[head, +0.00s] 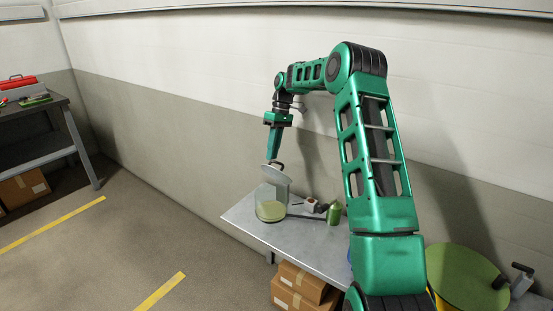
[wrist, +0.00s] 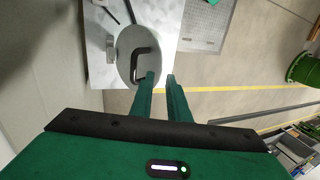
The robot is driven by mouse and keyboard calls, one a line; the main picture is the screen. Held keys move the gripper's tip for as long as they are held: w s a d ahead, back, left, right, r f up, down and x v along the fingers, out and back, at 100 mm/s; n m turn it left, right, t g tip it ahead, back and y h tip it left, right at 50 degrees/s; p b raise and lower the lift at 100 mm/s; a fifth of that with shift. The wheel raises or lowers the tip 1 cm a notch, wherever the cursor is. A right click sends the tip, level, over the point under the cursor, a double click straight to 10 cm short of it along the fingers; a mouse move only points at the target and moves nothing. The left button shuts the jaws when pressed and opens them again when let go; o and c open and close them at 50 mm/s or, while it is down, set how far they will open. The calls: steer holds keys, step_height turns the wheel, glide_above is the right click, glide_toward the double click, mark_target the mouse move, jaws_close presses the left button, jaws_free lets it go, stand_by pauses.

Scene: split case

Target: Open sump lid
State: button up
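The sump (head: 270,211) is a clear round container with yellow-green liquid, standing near the left end of the grey table. Its grey round lid (head: 276,174) is tilted above the container's top, and it fills much of the upper middle of the wrist view (wrist: 126,42). A black bar handle (wrist: 137,62) stands on the lid. My gripper (head: 273,158) points down at the handle. In the wrist view my two green fingers (wrist: 162,75) are apart with a visible gap, and the left fingertip overlaps the handle's end. Whether they touch is unclear.
On the table (head: 240,218) a green bottle (head: 334,213) and a small white item (head: 309,204) stand right of the sump. Cardboard boxes (head: 300,283) sit beneath. A green round drum top (head: 465,277) is at lower right. Open floor lies left of the table.

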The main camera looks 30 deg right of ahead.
steer(key=s+a+r, duration=0.2)
steer(key=a+r, duration=0.2)
steer(key=a, duration=0.3)
steer(key=shift+a+r, duration=0.4)
steer(key=shift+s, duration=0.1)
steer(key=shift+c, duration=0.2)
